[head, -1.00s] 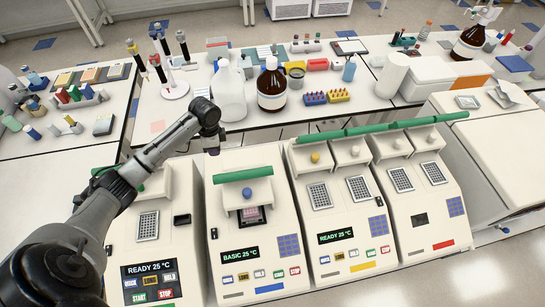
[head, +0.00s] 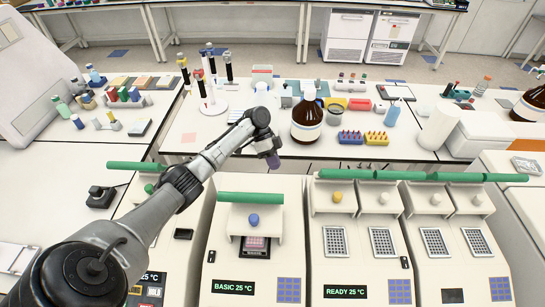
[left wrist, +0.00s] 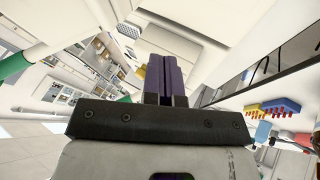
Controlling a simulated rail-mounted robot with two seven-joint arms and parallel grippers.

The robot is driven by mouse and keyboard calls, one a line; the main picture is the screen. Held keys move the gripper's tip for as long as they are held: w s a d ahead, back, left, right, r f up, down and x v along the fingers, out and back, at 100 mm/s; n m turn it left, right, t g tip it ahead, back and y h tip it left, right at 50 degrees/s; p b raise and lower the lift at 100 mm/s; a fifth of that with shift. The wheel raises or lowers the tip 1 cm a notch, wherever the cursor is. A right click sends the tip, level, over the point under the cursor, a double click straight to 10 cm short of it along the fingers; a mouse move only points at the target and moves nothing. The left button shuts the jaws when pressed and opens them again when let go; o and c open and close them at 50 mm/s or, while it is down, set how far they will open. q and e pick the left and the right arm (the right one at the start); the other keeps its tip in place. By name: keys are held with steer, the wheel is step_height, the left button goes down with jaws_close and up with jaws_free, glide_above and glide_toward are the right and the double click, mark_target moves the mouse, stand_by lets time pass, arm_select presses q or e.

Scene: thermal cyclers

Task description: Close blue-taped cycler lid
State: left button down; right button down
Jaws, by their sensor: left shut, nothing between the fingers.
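The BASIC 25 °C cycler (head: 222,270) stands in the lower middle of the head view; its front strip is below the frame, and the earlier head frame shows blue tape there. Its lid (head: 235,219) is raised, with a green handle bar (head: 250,198) on top and a blue knob (head: 253,220). A pinkish plate (head: 256,245) sits in the well below. My left gripper (head: 273,162) is shut and empty, pointing down behind the lid near the bar's right end. In the left wrist view its purple fingers (left wrist: 165,78) are together. My right gripper is not in view.
Other cyclers with raised lids stand at both sides, including the READY 25 °C one (head: 359,270). A brown bottle (head: 307,120) and blue and yellow tube racks (head: 351,138) stand on the bench behind, close to the arm. A black knobbed device (head: 101,196) is at left.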

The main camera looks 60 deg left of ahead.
arm_select(q)
steer(key=s+d+f+p, duration=0.2)
steer(key=d+f+p, duration=0.1)
steer(key=d, duration=0.3)
steer(key=shift+s+d+f, duration=0.2)
steer(key=shift+d+f, duration=0.05)
steer(key=shift+f, duration=0.45)
steer(key=s+d+p, duration=0.1)
steer(key=p, duration=0.1)
steer(key=s+d+p, duration=0.1)
steer(key=d+p, duration=0.1)
steer(key=shift+s+d+r, duration=0.2)
steer(key=shift+s, duration=0.15)
steer(key=shift+s+d+p, duration=0.15)
steer(key=shift+d+p, duration=0.1)
steer(key=shift+p, duration=0.15)
steer(key=shift+f, duration=0.1)
steer(key=shift+d, duration=0.1)
